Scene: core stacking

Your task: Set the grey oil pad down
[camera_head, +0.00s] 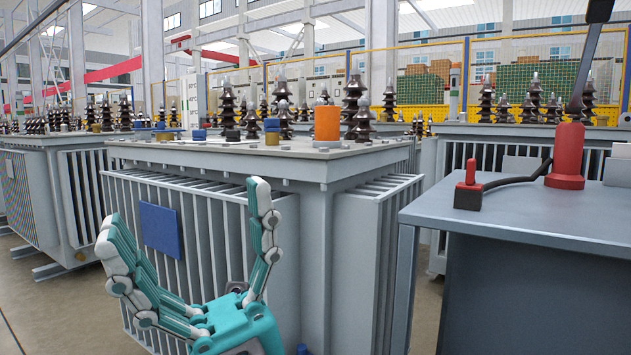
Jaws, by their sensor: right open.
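My right gripper (188,225), a teal and white hand, is in the lower left half of the view, in front of the grey transformer (245,155). Its fingers point up and are spread well apart, with nothing between them. My left gripper does not show.
A grey-topped workbench (500,210) fills the right side, with a red stand (567,157) and a small red-handled block (468,187) joined by a black cable. An orange cylinder (327,123) stands on the transformer. More transformers (60,180) stand left and behind.

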